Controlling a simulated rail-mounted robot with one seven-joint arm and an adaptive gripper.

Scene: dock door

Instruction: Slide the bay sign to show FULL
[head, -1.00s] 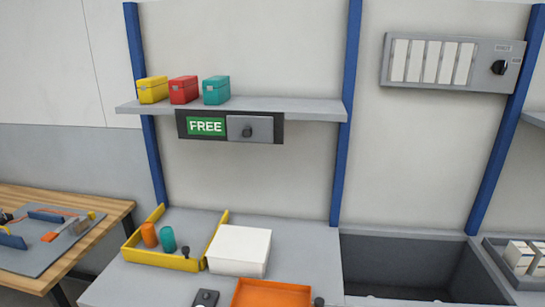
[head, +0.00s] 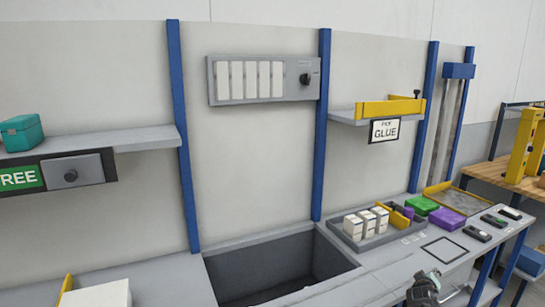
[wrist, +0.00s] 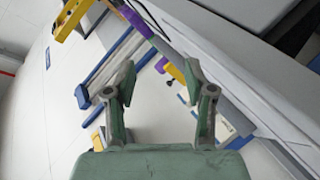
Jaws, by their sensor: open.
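The bay sign (head: 50,174) hangs under the left shelf in the head view, cut off by the left picture edge. Its green part reads "REE", with the first letter out of view. A grey sliding plate with a dark knob (head: 71,176) covers the right part of the sign. My gripper (wrist: 158,82) is open and empty in the wrist view, its two fingers apart. In the head view my gripper (head: 424,288) shows at the bottom right, over the bench front and far from the sign. The sign cannot be made out in the wrist view.
A teal box (head: 22,133) stands on the left shelf (head: 145,138) above the sign. A dark sunken bin (head: 275,272) lies in the bench. A tray (head: 385,235) holds white boxes. The GLUE shelf (head: 350,118) juts out at right. The wall between the sign and this shelf carries a switch panel (head: 212,80).

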